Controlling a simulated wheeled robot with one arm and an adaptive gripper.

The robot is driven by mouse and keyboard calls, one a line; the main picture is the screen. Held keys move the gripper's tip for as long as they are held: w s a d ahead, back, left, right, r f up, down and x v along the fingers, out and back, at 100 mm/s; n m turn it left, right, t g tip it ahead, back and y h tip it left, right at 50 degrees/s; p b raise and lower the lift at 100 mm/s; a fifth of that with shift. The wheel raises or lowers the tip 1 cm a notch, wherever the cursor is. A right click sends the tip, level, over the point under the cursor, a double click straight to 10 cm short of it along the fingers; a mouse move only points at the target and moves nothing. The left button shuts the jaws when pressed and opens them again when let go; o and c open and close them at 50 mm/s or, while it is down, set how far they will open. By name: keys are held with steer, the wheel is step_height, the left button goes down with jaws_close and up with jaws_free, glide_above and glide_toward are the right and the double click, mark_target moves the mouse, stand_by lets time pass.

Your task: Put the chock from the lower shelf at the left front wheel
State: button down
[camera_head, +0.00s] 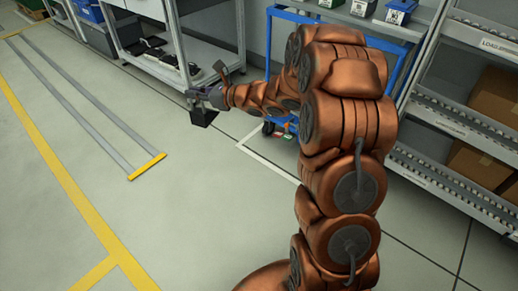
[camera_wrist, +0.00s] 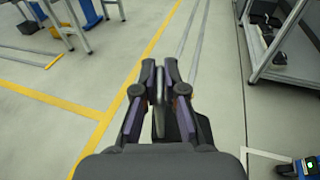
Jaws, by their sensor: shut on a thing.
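My gripper (camera_head: 207,97) is shut on a black chock (camera_head: 202,117), which hangs below the fingers above the open floor. The lower shelf (camera_head: 165,73) of the grey rack, behind the gripper, carries several dark objects. A blue cart (camera_head: 281,13) stands behind my arm, which hides much of it. A small dark wheel (camera_head: 268,128) shows low at its left; I cannot tell which wheel it is.
Yellow floor lines (camera_head: 62,170) and two grey rails with a yellow end bar (camera_head: 148,166) lie at the left. A roller rack (camera_head: 455,120) with cardboard boxes stands at the right. The floor left of the gripper is clear.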

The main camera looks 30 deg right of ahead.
steer(key=s+d+f+n+g+y+b, duration=0.1)
steer(key=s+f+g+b, duration=0.15)
steer(key=f+b, duration=0.85)
steer(key=s+d+f+n+g+y+b, duration=0.15)
steer(key=s+f+b, duration=0.25)
steer(key=f+b, duration=0.7)
steer(key=w+d+f+m+t+h+p, duration=0.1)
steer(key=w+d+f+m+t+h, duration=0.3)
steer(key=d, duration=0.8)
steer(key=w+d+f+n+y, duration=0.15)
steer(key=d+f, duration=0.45)
steer(key=d, duration=0.6)
steer(key=s+d+f+m+t+h, duration=0.1)
steer(key=s+d+f+h, duration=0.1)
steer(key=d+f, duration=0.45)
steer(key=s+d+f+m+t+h, duration=0.15)
steer(key=d+f, duration=0.25)
steer(key=d, duration=0.6)
steer(key=s+d+f, duration=0.6)
steer(key=s+f, duration=0.2)
steer(key=s+d+f+m, duration=0.1)
steer(key=s+d+f, duration=0.4)
steer(key=s+f, duration=0.2)
steer(key=s, duration=0.2)
steer(key=shift+s+d+f+h, duration=0.3)
steer(key=shift+d+f+h, duration=0.05)
steer(key=shift+d, duration=0.05)
